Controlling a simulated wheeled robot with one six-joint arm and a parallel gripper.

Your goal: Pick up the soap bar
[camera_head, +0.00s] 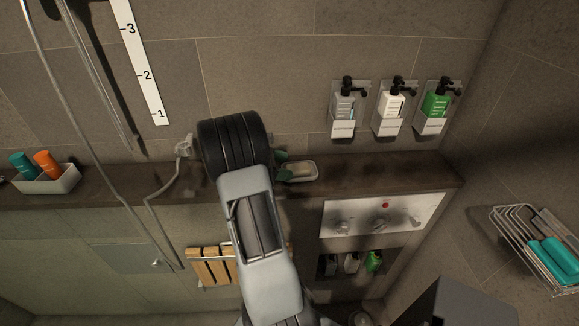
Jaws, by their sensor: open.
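A small pale dish (312,177) sits on the dark ledge, just right of my arm's end. A cream-coloured bar (301,169), which looks like the soap bar, lies in it. My gripper (284,165) is at the dish's left end, with its dark greenish fingertips pointing right toward the bar. The gripper is open, and nothing shows between its fingers. My arm hides most of the gripper. I cannot tell whether the fingertips touch the dish or the bar.
The dark ledge (400,170) runs along the wall. Three pump bottles in holders (390,110) hang above it. A control panel (370,213) is below. A white tray with teal and orange bottles (50,181) stands left. A wire rack (515,235) is at right. A hose (150,215) hangs left of my arm.

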